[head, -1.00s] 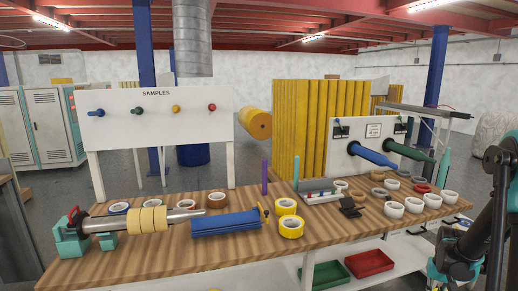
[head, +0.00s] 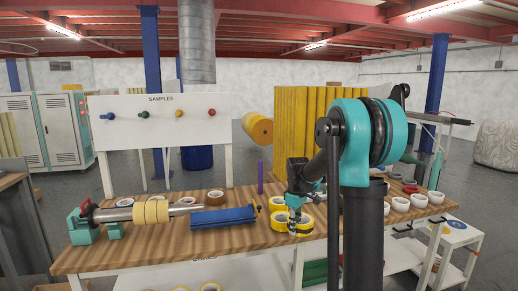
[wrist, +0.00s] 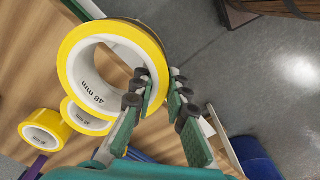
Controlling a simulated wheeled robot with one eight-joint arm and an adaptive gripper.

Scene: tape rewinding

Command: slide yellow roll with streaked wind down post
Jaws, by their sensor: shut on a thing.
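My gripper (head: 298,212) is shut on a yellow roll (head: 306,226). In the wrist view this yellow roll (wrist: 72,55) is large and close, with a white core marked "48 mm" and a darker outer wind partly in view. The gripper fingers (wrist: 160,97) pinch its ring wall, one inside the core and one outside. I cannot tell whether it clears the table. Two other yellow rolls (head: 277,220) (head: 277,203) stand just left of it in the head view. A purple post (head: 260,178) stands upright behind them, with nothing around it.
A blue ribbed block (head: 223,217) lies left of the rolls. Several white rolls (head: 400,204) stand on the right. My arm hides the table's middle right. Bare wood (head: 150,246) shows at the front left.

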